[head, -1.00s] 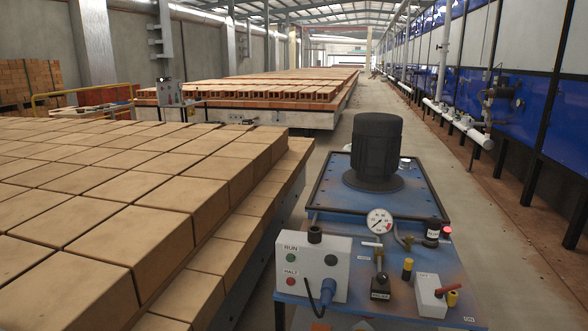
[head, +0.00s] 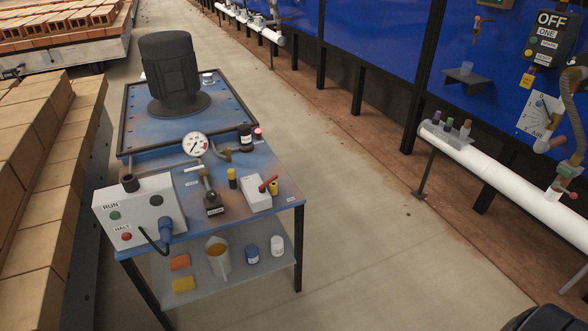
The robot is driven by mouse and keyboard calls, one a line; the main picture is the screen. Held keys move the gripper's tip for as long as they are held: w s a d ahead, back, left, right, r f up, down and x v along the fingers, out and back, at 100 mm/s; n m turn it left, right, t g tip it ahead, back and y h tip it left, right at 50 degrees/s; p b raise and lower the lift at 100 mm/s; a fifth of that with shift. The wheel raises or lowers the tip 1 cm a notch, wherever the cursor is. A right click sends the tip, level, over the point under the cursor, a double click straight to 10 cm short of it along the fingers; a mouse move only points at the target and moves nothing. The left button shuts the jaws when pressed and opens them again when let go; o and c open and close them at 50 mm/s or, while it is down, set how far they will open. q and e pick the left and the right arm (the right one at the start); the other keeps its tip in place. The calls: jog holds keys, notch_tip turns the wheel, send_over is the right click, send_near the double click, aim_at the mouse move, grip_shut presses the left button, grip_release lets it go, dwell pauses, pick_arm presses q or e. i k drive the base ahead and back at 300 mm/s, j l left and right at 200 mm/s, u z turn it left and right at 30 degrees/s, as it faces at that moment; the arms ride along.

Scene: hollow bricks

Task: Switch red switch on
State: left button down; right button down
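A small white switch box (head: 256,196) with a red lever (head: 268,183) sits on the front right part of the blue machine table (head: 284,205). The lever is tilted, with its right end raised. Neither of my grippers can be made out in the head view. A dark rounded shape shows at the bottom right corner, and I cannot tell what it is.
A control box (head: 137,214) with green and red buttons stands on the table's left. A black motor (head: 172,72) stands behind. A lower shelf (head: 237,271) holds cans and a jug. Stacked bricks (head: 38,190) are at left. The floor (head: 370,240) to the right is clear.

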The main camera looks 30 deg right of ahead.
aim_at(262, 189)
jog(key=i+z, duration=0.15)
jog(key=z, duration=0.3)
jog(key=i+z, duration=0.15)
jog(key=z, duration=0.35)
jog(key=i+j+z, duration=0.1)
jog(key=z, duration=0.35)
